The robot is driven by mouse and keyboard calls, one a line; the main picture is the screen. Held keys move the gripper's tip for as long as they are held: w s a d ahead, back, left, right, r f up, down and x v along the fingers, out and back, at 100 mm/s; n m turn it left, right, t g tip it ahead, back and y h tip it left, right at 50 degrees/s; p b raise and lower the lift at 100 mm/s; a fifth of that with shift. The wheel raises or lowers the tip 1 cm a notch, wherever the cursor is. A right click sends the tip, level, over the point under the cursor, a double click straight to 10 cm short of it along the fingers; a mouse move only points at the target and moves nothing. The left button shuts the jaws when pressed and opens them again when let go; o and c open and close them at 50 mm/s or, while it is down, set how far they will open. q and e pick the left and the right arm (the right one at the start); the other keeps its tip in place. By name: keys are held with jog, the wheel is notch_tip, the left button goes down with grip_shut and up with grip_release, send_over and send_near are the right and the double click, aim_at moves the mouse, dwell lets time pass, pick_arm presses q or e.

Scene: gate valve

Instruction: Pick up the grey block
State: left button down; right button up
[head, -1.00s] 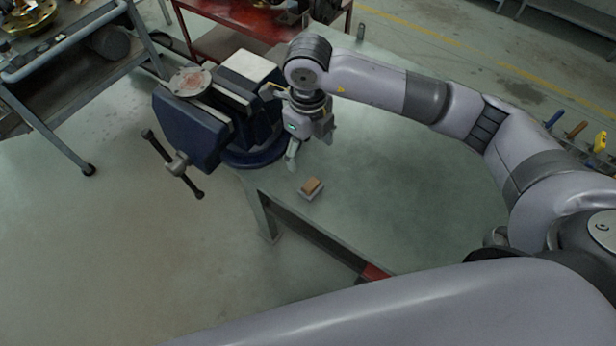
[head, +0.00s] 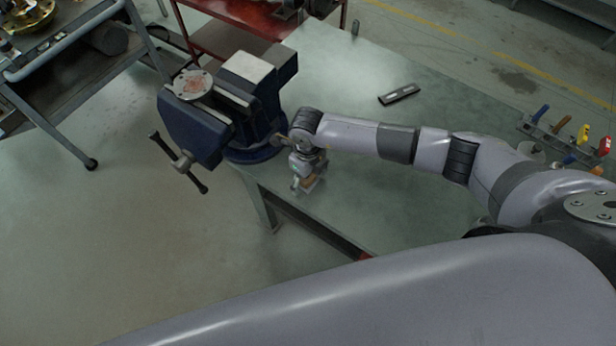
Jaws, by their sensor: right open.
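The small grey block with a brown top (head: 312,184) lies on the green workbench (head: 400,140) near its front left edge. My right gripper (head: 306,186) is down at the block, pointing downward, with its fingers open around or just above it. The gripper hides most of the block, and I cannot tell whether the fingers touch it. My left gripper is not in view.
A blue bench vise (head: 205,130) with a round flange (head: 193,84) on top stands left of my right gripper. A dark flat bar (head: 399,94) lies farther back. A rack of coloured-handled tools (head: 560,135) is at the right. The bench middle is clear.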

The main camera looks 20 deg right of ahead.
jog(key=shift+f, duration=0.25)
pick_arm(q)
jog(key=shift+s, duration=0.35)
pick_arm(e)
jog(key=shift+c, duration=0.5)
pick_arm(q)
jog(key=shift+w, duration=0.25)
pick_arm(e)
jog(key=c, duration=1.2)
jog(key=shift+r, duration=0.1)
